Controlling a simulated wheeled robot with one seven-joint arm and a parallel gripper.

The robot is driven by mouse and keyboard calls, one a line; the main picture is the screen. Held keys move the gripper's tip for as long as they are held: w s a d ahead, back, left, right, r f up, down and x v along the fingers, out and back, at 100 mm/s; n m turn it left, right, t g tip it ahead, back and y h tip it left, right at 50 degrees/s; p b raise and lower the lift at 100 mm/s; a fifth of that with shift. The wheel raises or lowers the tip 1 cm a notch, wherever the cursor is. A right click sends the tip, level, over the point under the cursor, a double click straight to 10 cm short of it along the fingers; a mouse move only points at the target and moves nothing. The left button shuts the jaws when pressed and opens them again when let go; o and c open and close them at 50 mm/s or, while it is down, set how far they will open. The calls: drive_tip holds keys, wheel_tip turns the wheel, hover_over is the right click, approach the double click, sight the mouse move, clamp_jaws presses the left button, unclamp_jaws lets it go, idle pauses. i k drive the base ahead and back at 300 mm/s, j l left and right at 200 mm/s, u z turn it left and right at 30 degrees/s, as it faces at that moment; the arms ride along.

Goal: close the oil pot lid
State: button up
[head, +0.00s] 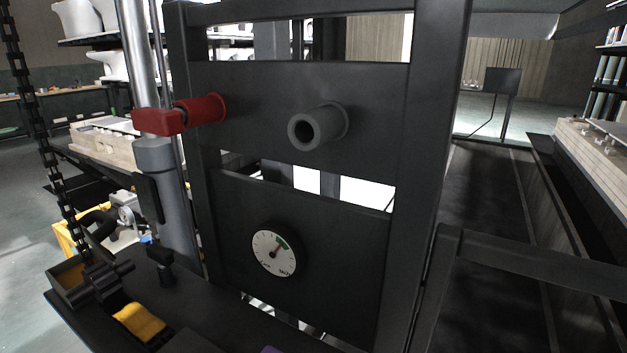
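No oil pot or lid can be made out for certain in the head view. A small dark fitting (165,265) stands on the dark bench at the lower left, beside the grey cylinder; I cannot tell whether it is the pot. An open dark box (72,287) with a brownish inside is at the far lower left, with a chain hanging down to it. My gripper is not in view.
A dark upright frame (300,80) fills the middle, bearing a red handle (180,114), a grey hollow stub (313,127) and a round dial gauge (274,253). A yellow piece (139,322) lies at the lower left. A dark rail (545,262) crosses the right side.

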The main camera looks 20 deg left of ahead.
sight(108, 222)
drive_tip(key=j, duration=0.45)
drive_tip(key=k+j+z, duration=0.15)
drive_tip(key=j, duration=0.8)
drive_tip(key=k+j+z, duration=0.15)
drive_tip(key=j, duration=0.3)
drive_tip(key=k+j, duration=0.1)
drive_tip(key=j, duration=0.35)
drive_tip(key=j+z, duration=0.1)
drive_tip(key=j, duration=0.45)
drive_tip(key=j+z, duration=0.15)
drive_tip(key=j, duration=0.4)
drive_tip(key=k+j+z, duration=0.1)
drive_tip(key=j, duration=0.45)
drive_tip(key=k+j+z, duration=0.15)
drive_tip(key=j, duration=0.4)
drive_tip(key=k+j+z, duration=0.1)
drive_tip(key=j, duration=0.45)
drive_tip(key=i+j+z, duration=0.1)
drive_tip(key=j, duration=0.45)
drive_tip(key=i+j, duration=0.1)
drive_tip(key=j, duration=0.45)
drive_tip(key=j+z, duration=0.15)
drive_tip(key=j, duration=0.4)
drive_tip(key=j+u, duration=0.25)
drive_tip(key=j, duration=1.4)
drive_tip(key=k, duration=0.05)
